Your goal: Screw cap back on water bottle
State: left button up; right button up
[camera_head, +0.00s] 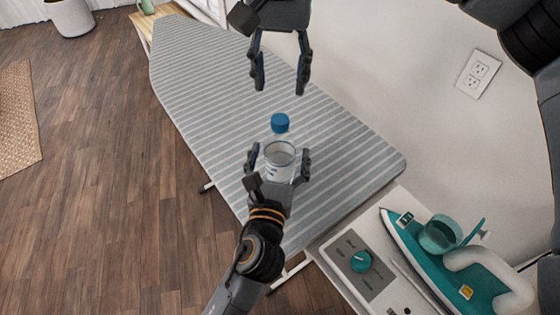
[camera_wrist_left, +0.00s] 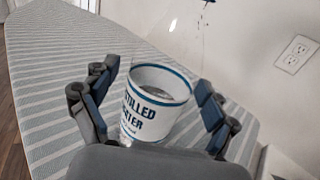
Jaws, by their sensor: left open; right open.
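The clear water bottle (camera_head: 279,158) stands at the ironing board, between the fingers of my left gripper (camera_head: 280,163). This gripper is open, with a finger on each side of the bottle. In the left wrist view, the bottle's white label with blue print (camera_wrist_left: 152,105) sits between the two fingers. The blue cap (camera_head: 280,123) shows just above the bottle in the head view. The clear upper bottle is hard to make out, so I cannot tell whether the cap is seated on the neck. My right gripper (camera_head: 280,76) is open and empty, above the cap in the picture, fingers pointing down.
The grey striped ironing board (camera_head: 205,75) has clear room at its far left. A teal iron (camera_head: 445,265) and a panel with a teal dial (camera_head: 361,261) are at the lower right. A wall with an outlet (camera_head: 478,74) bounds the right side.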

aim_at(280, 118)
pick_arm(q)
grip_shut()
pick_arm(e)
jog(key=m, duration=0.9)
jog(key=shift+m, duration=0.3)
jog(key=m, duration=0.4)
jog(key=shift+f, duration=0.1)
jog(key=shift+f, duration=3.9)
jog(key=shift+c, duration=0.4)
